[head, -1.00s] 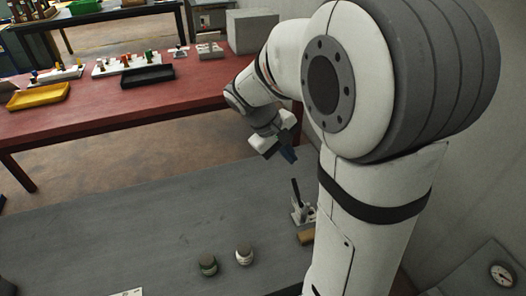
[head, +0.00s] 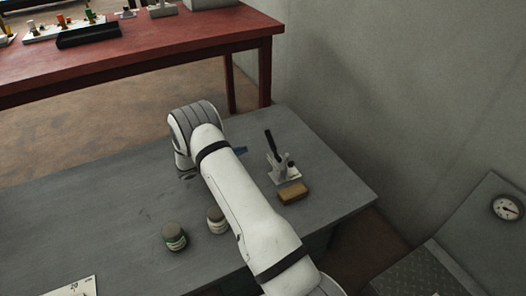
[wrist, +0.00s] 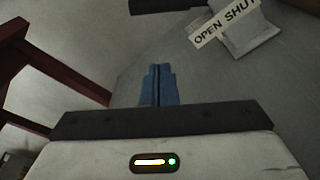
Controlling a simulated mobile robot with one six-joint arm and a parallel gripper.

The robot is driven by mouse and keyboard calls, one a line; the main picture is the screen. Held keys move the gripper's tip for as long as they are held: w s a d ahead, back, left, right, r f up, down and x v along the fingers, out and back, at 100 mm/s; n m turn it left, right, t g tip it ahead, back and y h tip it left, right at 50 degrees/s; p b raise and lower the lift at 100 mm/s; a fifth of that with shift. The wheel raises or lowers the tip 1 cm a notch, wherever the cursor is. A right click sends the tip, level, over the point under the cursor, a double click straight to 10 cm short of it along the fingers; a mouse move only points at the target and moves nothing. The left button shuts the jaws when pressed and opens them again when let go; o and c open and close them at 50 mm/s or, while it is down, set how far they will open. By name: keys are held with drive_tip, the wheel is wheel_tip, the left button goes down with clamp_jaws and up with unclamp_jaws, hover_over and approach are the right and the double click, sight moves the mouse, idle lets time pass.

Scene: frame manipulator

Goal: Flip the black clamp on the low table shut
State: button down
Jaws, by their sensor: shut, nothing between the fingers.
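The clamp (head: 283,172) stands on the low grey table, with a pale base and a black handle (head: 269,142) rising steeply and leaning a little left. In the wrist view its pale base (wrist: 252,38) is at the top right, beside a label reading OPEN SHUT (wrist: 222,24). A dark bar, probably the handle (wrist: 165,5), crosses the top edge. My gripper (wrist: 160,84) has blue fingers shut together and empty. In the head view my blue fingertips (head: 241,151) show just left of the clamp, apart from it. My arm hides the rest of the gripper.
A tan block (head: 292,193) lies just in front of the clamp. A red table (head: 180,50) stands behind; a wall is at right.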

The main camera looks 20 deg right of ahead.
sight(272, 144)
drive_tip(key=shift+w+f, duration=0.1)
drive_tip(key=shift+f, duration=0.15)
drive_tip(key=d, duration=0.3)
drive_tip(key=d+b, duration=0.1)
drive_tip(key=d, duration=0.3)
drive_tip(key=w+d+f+b, duration=0.1)
drive_tip(key=d, duration=0.2)
drive_tip(key=shift+d+f, duration=0.1)
drive_tip(key=shift+d, duration=0.05)
drive_tip(key=s+r, duration=0.1)
drive_tip(key=s+a+r, duration=0.1)
drive_tip(key=r, duration=0.1)
drive_tip(key=shift+s+a+r, duration=0.1)
drive_tip(key=shift+s+r, duration=0.05)
drive_tip(key=shift+s, duration=0.05)
drive_tip(key=shift+a, duration=0.1)
